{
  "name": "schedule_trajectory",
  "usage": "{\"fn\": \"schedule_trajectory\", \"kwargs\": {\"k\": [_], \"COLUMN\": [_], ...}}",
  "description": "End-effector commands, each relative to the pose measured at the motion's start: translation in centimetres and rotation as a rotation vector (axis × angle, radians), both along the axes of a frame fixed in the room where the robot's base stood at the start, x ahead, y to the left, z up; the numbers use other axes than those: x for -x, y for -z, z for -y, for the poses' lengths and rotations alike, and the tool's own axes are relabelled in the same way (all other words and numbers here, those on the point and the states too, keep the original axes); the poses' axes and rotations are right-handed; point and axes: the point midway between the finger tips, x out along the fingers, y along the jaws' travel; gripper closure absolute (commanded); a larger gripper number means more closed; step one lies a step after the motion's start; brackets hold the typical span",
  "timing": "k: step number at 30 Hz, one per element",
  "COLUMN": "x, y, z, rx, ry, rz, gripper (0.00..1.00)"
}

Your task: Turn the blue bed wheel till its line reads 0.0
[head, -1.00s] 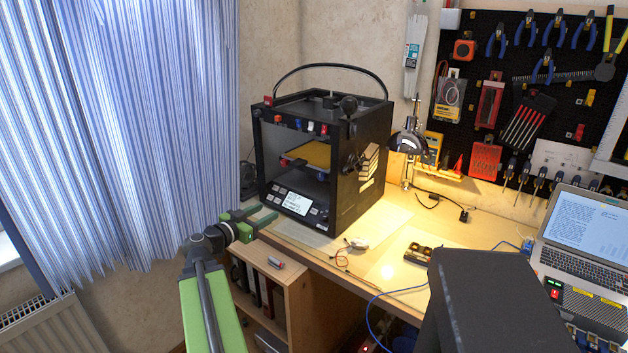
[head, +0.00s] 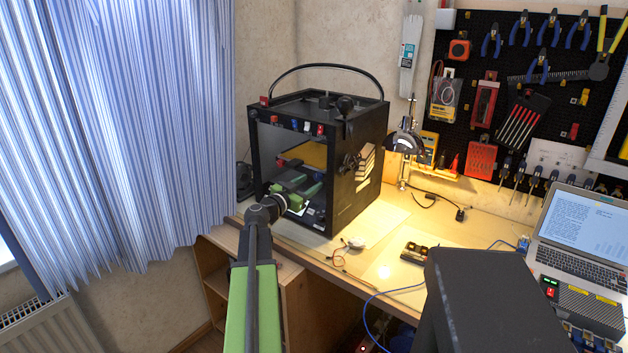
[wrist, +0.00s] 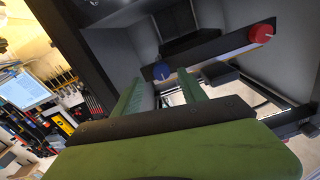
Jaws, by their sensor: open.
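The blue bed wheel (wrist: 162,71) sits on a dark bar inside the black printer (head: 350,190). In the wrist view it lies just beyond and between my fingertips, apart from them. A short pale mark shows on it, but no reading is legible. My gripper (wrist: 160,82) is open and empty, its green fingers pointing into the printer's open front. In the head view my gripper (head: 301,181) is at the front of the printer, below the yellow bed (head: 311,152), and covers most of the screen panel.
A red wheel (wrist: 262,33) is on the same bar, to the right in the wrist view. The printer's dark frame edges surround the opening. Loose wires and a small board (head: 418,250) lie on the desk. The laptop (head: 585,235) stands far right.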

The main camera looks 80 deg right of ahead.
Motion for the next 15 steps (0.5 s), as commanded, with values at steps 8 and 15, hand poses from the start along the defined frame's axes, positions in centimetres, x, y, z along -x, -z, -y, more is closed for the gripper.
{"fn": "schedule_trajectory", "kwargs": {"k": [8,15], "x": [1.4,1.4], "y": [0.0,0.0], "z": [2.8,2.8], "rx": [0.000,0.000], "ry": [-0.001,-0.001], "rz": [0.000,0.000], "gripper": [0.51,0.51]}}
